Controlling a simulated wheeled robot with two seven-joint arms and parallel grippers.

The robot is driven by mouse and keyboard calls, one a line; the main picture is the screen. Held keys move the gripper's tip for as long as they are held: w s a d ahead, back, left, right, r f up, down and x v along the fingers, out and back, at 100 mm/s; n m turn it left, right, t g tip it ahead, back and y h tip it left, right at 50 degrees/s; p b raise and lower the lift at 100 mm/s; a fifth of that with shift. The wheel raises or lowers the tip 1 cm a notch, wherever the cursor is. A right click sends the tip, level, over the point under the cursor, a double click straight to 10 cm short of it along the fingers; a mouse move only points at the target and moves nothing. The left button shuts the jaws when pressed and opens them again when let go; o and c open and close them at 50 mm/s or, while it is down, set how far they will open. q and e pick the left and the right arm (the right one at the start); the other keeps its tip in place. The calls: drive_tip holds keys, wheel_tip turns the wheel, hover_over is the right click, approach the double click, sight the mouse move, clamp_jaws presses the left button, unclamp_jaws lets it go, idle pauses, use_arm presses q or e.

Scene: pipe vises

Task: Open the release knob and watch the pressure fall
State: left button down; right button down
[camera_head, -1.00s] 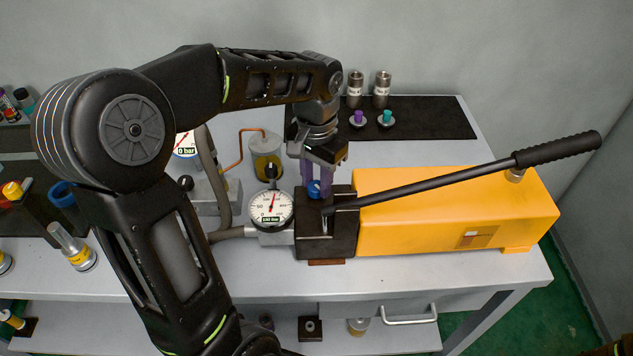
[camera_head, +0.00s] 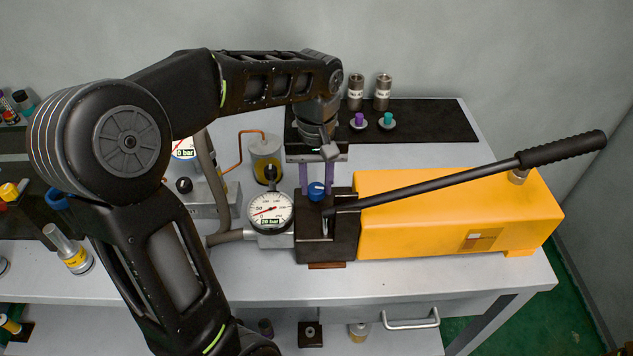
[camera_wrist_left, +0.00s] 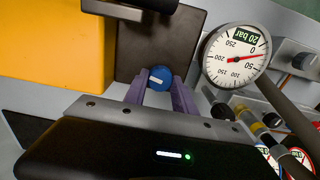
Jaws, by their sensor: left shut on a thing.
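The blue release knob (camera_head: 316,190) sits on the black block (camera_head: 340,235) at the left end of the yellow pump (camera_head: 420,225). My left gripper (camera_head: 316,184) is shut on the knob, with one purple finger on each side. In the left wrist view the knob (camera_wrist_left: 160,77) shows between the fingertips (camera_wrist_left: 160,88), its white mark lying nearly level. The white pressure gauge (camera_head: 270,211) beside the block has its needle low. In the left wrist view the gauge (camera_wrist_left: 236,55) reads 20 bar. My right gripper is out of view.
The long black pump lever (camera_head: 440,186) slants up to the right over the pump. A second gauge (camera_head: 184,149), partly behind my arm, reads 0 bar. A hose (camera_head: 212,180) runs left of the gauge. A dark mat (camera_head: 430,120) holds metal fittings.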

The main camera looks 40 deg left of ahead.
sight(316, 187)
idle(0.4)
use_arm(q)
drive_tip(key=c, duration=1)
unclamp_jaws()
wheel_tip(316, 187, up, 8)
drive_tip(key=shift+f, duration=0.1)
